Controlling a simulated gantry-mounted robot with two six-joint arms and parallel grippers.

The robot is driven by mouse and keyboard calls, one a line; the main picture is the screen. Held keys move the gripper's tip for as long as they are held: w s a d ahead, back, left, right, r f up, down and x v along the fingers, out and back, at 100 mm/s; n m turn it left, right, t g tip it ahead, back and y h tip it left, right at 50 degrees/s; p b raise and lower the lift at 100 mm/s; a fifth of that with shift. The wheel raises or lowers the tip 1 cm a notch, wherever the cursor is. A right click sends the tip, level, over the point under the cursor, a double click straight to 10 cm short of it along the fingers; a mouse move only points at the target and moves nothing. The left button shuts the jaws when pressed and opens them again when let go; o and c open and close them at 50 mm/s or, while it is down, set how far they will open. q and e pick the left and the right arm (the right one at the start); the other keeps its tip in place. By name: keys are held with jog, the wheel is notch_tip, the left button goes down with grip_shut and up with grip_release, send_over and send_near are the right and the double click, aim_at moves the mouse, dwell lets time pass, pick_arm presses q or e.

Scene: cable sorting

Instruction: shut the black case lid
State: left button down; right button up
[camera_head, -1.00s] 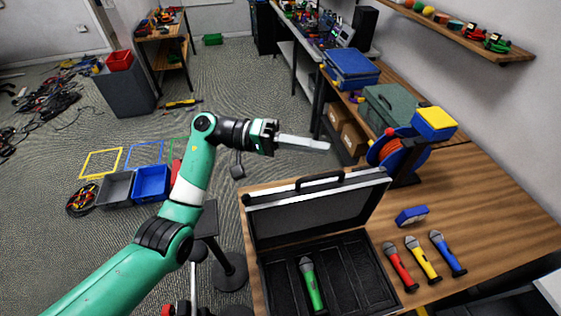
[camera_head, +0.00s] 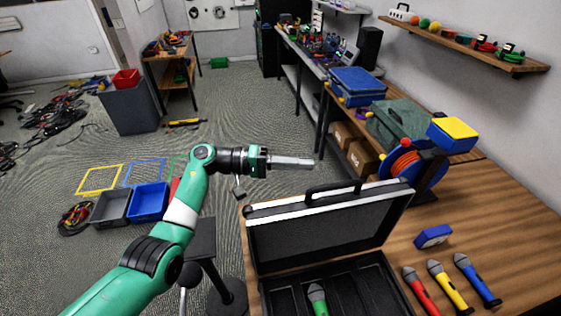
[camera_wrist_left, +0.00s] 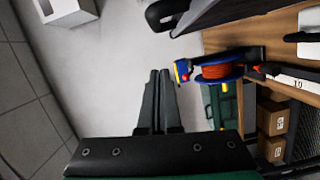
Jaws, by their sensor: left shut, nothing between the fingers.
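The black case stands open on the wooden table, its lid (camera_head: 320,235) raised with a handle (camera_head: 335,188) on the top edge. A green microphone (camera_head: 317,299) lies in the case's slotted base (camera_head: 350,291). My left gripper (camera_head: 311,164) is shut and empty, pointing right, above and behind the raised lid in the head view, apart from it. In the left wrist view its fingers (camera_wrist_left: 157,85) are together, and a dark part of the case (camera_wrist_left: 205,18) shows at the top. My right gripper is not in view.
Red (camera_head: 420,289), yellow (camera_head: 447,286) and blue (camera_head: 477,280) microphones lie right of the case, near a small blue box (camera_head: 433,236). A cable reel (camera_head: 408,165) stands behind, also in the left wrist view (camera_wrist_left: 219,73).

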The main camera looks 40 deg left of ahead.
pick_arm(q)
jog(key=d, duration=0.1)
jog(key=s+d+p, duration=0.1)
jog(key=d, duration=0.1)
jog(key=d+p, duration=0.1)
jog(key=shift+s+d+f, duration=0.2)
jog(key=shift+d+f, duration=0.05)
jog(key=shift+f, duration=0.1)
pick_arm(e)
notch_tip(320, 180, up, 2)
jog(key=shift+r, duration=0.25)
